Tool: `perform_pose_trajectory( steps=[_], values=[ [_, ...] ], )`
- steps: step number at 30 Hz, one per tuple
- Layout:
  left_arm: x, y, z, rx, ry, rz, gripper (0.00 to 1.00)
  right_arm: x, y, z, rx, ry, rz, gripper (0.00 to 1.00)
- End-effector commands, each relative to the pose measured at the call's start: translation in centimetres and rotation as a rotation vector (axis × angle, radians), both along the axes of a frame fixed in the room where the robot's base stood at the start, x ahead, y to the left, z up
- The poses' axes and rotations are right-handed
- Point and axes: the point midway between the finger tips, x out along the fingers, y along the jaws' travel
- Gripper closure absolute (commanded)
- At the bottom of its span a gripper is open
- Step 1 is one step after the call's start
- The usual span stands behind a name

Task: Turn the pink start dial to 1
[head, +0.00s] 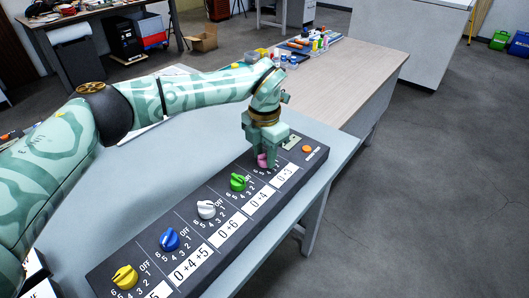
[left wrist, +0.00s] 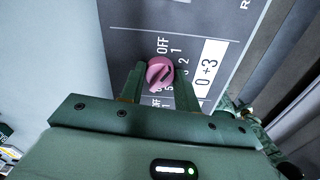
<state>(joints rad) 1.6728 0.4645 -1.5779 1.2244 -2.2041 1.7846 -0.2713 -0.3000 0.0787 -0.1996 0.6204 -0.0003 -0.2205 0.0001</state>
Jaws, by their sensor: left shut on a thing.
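The pink start dial (head: 262,160) sits near the far end of the dark dial panel (head: 135,252), beside the label "0+3". My left gripper (head: 262,158) points down over it and is shut on it; the fingers hide part of it in the head view. In the left wrist view the pink dial (left wrist: 160,73) shows between the two fingertips (left wrist: 160,80). OFF, 1 and 2 can be read around it; the fingers cover other numbers. I cannot tell which number its pointer marks. My right gripper is not in view.
Green (head: 238,182), white (head: 206,209), blue (head: 169,239) and yellow (head: 125,277) dials line the panel toward the near end. An orange button (head: 307,149) is at the far end. A wooden table (head: 350,75) with small bottles stands behind.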

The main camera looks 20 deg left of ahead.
Motion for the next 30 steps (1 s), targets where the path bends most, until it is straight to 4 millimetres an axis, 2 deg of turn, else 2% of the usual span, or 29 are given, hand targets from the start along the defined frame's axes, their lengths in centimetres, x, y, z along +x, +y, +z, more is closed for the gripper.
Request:
perform_pose_trajectory(
  steps=[1, 3, 11, 14, 17, 24, 30],
  values=[
    [0.1, 0.0, 0.1, 0.000, -0.004, 0.000, 0.65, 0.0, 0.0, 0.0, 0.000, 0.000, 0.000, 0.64],
    [0.1, 0.0, 0.1, 0.000, -0.004, 0.000, 0.46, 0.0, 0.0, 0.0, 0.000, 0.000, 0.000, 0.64],
    [0.0, 0.0, 0.1, 0.000, -0.002, 0.001, 0.46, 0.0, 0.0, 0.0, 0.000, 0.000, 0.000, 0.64],
    [0.0, 0.0, 0.6, 0.000, -0.004, 0.001, 0.46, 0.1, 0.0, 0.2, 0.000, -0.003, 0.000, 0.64],
    [0.0, 0.0, 2.2, 0.001, -0.006, 0.000, 0.46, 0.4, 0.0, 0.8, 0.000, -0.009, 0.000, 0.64],
    [0.1, 0.0, 8.9, 0.001, -0.011, 0.001, 0.46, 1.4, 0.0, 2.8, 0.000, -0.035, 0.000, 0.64],
    [0.1, 0.0, 13.6, 0.002, -0.008, 0.001, 0.46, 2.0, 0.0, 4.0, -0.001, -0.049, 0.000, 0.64]
  ],
)
